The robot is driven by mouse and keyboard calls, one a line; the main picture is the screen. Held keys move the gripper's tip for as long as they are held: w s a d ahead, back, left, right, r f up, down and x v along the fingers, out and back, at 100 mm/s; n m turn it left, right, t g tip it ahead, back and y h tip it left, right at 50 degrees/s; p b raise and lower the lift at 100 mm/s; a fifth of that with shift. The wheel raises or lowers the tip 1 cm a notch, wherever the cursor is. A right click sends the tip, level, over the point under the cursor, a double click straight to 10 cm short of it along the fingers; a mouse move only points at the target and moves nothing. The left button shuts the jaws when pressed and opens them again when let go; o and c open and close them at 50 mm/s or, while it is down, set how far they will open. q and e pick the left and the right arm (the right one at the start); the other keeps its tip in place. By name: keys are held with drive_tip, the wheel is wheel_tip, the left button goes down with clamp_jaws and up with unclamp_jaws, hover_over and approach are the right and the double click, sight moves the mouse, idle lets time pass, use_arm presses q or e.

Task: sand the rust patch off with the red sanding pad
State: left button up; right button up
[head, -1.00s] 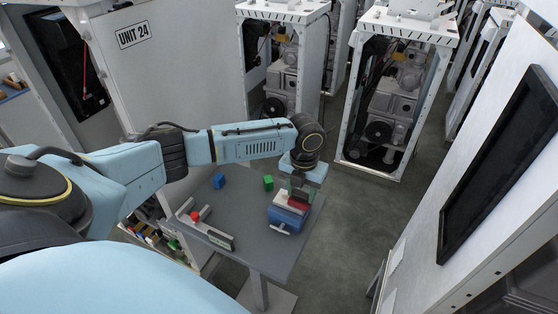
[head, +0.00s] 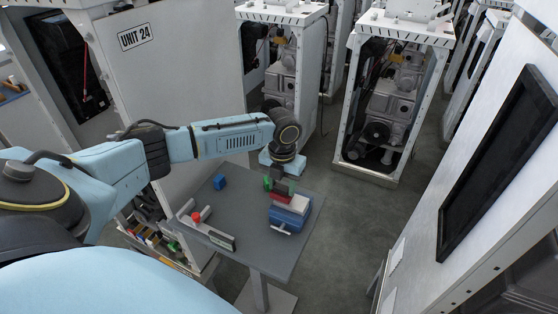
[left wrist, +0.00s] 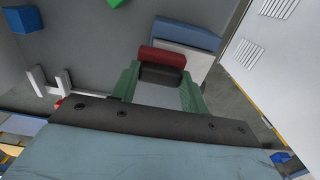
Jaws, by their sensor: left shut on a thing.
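My left gripper (left wrist: 162,85) has green fingers and is shut on the red sanding pad (left wrist: 162,57), which has a dark part on the side toward my wrist. In the head view the red pad (head: 281,198) is at the left side of a pale plate (head: 297,204). The plate lies on a blue vise-like block (head: 289,221) on the grey table. I cannot tell whether the pad touches the plate. No rust patch shows; the pad and gripper hide part of the plate. My right gripper is not in view.
A grey table (head: 262,250) holds a blue cube (head: 219,182), a green cube (left wrist: 115,3) and a grey bracket (head: 215,235) with a red knob (head: 196,217).

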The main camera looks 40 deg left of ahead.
use_arm(q)
drive_tip(key=shift+s+a, duration=0.2)
drive_tip(key=shift+a, duration=0.3)
wheel_tip(320, 180, up, 3)
drive_tip(key=shift+f+p, duration=0.15)
drive_tip(key=shift+p, duration=0.85)
wheel_tip(320, 180, up, 4)
drive_tip(key=p, duration=0.3)
drive_tip(key=shift+f+p, duration=0.25)
drive_tip(key=shift+p, duration=0.1)
drive_tip(key=shift+w+r, duration=0.1)
drive_tip(key=shift+r, duration=0.9)
drive_tip(key=shift+d+b, duration=0.15)
drive_tip(key=shift+b, duration=0.15)
